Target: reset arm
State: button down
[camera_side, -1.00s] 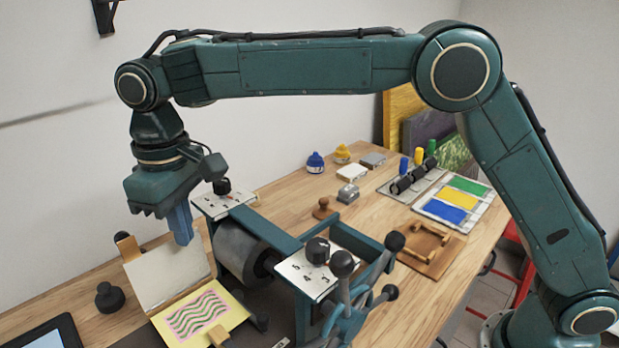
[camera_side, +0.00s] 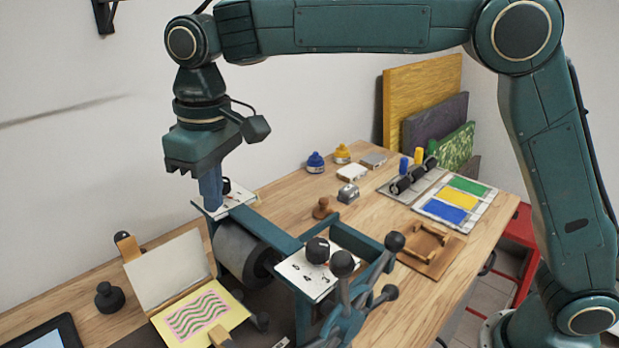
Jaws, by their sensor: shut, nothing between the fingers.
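My gripper (camera_side: 211,193) points straight down above the left end of the roller press (camera_side: 243,256). Its blue fingers are shut with nothing between them. The fingertips overlap the white dial plate (camera_side: 240,197) in the picture and partly hide the far black knob; I cannot tell whether they touch it.
An open hinged frame (camera_side: 167,270) with a wavy-striped print (camera_side: 198,315) lies left of the press. The press's spoked handle (camera_side: 345,300) sticks up in front. Ink slabs (camera_side: 455,200), a roller (camera_side: 413,175), ink jars (camera_side: 315,162) and a wooden board (camera_side: 430,249) stand on the table's right half.

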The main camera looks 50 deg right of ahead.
jog(key=s+d+r+m+t, duration=0.1)
jog(key=s+d+r, duration=0.2)
jog(key=s+d, duration=0.45)
jog(key=s+d+r+m+t, duration=0.1)
jog(key=s+d+r+m, duration=0.2)
jog(key=d, duration=0.7)
jog(key=s+d+f+t, duration=0.1)
jog(key=s+d+f, duration=0.1)
jog(key=s, duration=0.3)
jog(key=s+d+f+m+t, duration=0.1)
jog(key=s+d+f, duration=0.1)
jog(key=s+d, duration=0.2)
jog(key=s+d+f+t, duration=0.1)
jog(key=s+d+f, duration=0.2)
jog(key=s, duration=0.3)
jog(key=shift+s, duration=0.25)
